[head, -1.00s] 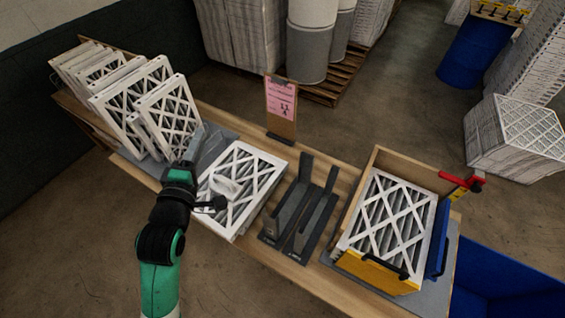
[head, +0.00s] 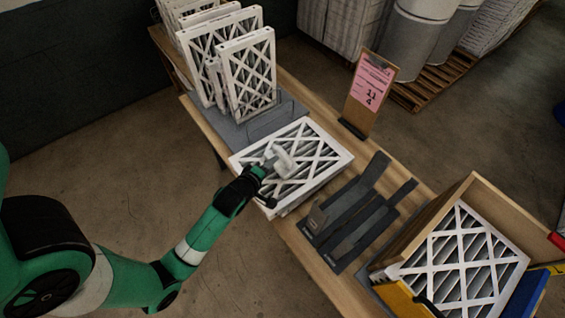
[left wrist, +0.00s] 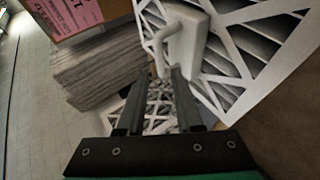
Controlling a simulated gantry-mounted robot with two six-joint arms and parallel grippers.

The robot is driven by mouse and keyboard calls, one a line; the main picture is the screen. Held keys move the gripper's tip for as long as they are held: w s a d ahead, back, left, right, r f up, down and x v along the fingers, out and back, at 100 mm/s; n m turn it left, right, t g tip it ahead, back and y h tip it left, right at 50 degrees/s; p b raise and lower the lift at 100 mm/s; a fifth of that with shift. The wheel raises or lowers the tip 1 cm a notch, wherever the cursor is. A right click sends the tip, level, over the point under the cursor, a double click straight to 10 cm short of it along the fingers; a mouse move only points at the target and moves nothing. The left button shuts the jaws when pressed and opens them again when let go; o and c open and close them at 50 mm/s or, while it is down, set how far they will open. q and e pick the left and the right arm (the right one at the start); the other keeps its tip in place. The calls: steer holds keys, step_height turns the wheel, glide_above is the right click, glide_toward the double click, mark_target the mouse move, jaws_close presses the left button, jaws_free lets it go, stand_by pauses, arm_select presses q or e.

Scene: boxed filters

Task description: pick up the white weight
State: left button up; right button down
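The white weight (head: 283,161) has a handle and sits on top of a white-framed pleated filter (head: 318,154) on the bench. My left gripper (head: 267,161) is right beside the weight, at its left side in the head view. In the left wrist view the weight (left wrist: 195,38) is just beyond the fingertips, with its bent handle reaching down toward the gap between them. My left gripper (left wrist: 161,78) is open, with nothing clearly between its fingers. Whether a finger touches the handle cannot be told. My right gripper is not in view.
Several filters (head: 246,75) stand upright at the bench's far left end. A dark slotted stand (head: 357,210) lies right of the weight's filter. Beyond it is a wooden box (head: 497,207) holding a filter. A pink sign on a clipboard (head: 370,88) stands at the back edge.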

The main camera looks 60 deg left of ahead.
mark_target(282, 154)
arm_select(q)
steer(key=x, duration=0.4)
steer(key=shift+w+a+f, duration=0.1)
steer(key=shift+w+a, duration=0.1)
steer(key=shift+w, duration=0.05)
steer(key=b+x, duration=0.1)
steer(key=x, duration=0.4)
steer(key=shift+f+b, duration=0.1)
steer(key=shift+b, duration=0.2)
steer(key=shift+c, duration=0.2)
jaws_close()
stand_by(0.5)
steer(key=shift+w+r, duration=0.1)
steer(key=shift+r, duration=0.15)
